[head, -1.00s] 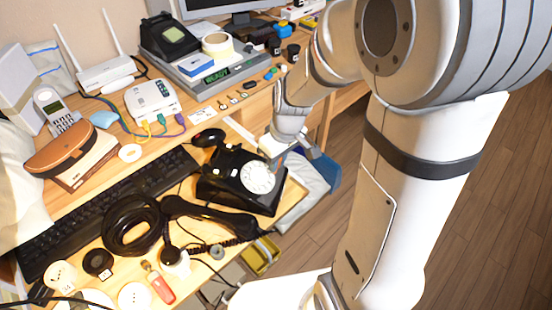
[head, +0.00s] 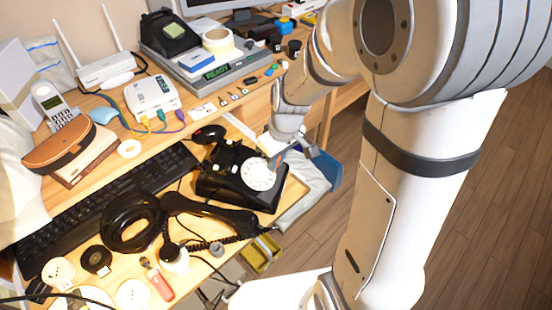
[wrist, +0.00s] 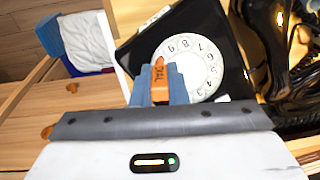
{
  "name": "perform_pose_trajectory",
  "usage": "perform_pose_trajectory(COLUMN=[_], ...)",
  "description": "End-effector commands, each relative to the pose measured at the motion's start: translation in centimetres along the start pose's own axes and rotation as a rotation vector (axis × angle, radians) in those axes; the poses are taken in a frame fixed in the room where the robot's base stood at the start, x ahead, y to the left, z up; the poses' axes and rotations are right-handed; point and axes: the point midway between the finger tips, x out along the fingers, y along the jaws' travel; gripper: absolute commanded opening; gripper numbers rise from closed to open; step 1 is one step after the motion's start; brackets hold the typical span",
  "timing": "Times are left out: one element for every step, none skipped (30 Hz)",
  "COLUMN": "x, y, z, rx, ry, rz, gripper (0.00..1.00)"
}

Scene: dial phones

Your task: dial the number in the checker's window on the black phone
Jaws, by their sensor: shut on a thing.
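The black phone (head: 235,190) stands on the desk with its white dial (head: 258,174) facing up; the dial also shows in the wrist view (wrist: 205,58). My gripper (head: 277,150) is over the dial's upper right side. In the wrist view, my gripper (wrist: 158,85) is shut on an orange stick (wrist: 160,78) with dark lettering. The stick's far end overlaps the dial's edge; I cannot tell whether it touches. The black handset (head: 210,214) lies off the phone, in front of it. The grey checker (head: 190,72) has a green lit window (head: 217,73) reading READY.
A black keyboard (head: 100,210) and a coiled black cable (head: 132,222) lie left of the phone. A white router (head: 105,70) and a white box with coloured plugs (head: 152,97) stand behind. A yellow tray (head: 262,254) is below the desk's front edge. Floor is clear at right.

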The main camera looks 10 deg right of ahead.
Motion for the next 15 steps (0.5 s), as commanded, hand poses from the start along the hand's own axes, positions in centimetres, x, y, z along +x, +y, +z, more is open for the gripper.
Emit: perform_pose_trajectory(x=[0.02, 0.04, 0.09, 0.13, 0.18, 0.26, 0.32, 0.39, 0.47, 0.53, 0.59, 0.67, 0.73, 0.78, 0.84], y=[0.00, 0.00, -0.01, -0.01, -0.02, -0.02, -0.03, -0.04, -0.05, -0.05, -0.06, -0.07, -0.08, -0.09, -0.10], z=[0.00, -0.01, -0.01, -0.02, -0.03, -0.04, -0.06, -0.07, -0.09, -0.11, -0.12, -0.14, -0.16, -0.17, -0.19], rx=[0.000, 0.000, 0.000, 0.000, 0.000, 0.000, 0.000, 0.000, 0.000, 0.000, 0.000, 0.000, 0.000, 0.000, 0.000], ry=[0.000, 0.000, 0.000, 0.000, 0.000, 0.000, 0.000, 0.000, 0.000, 0.000, 0.000, 0.000, 0.000, 0.000, 0.000], rz=[0.000, 0.000, 0.000, 0.000, 0.000, 0.000, 0.000, 0.000, 0.000, 0.000, 0.000, 0.000, 0.000, 0.000, 0.000], gripper=[0.00, 0.00, 0.00, 0.00, 0.00, 0.00, 0.00, 0.00, 0.00, 0.00, 0.00, 0.00, 0.00, 0.00, 0.00])
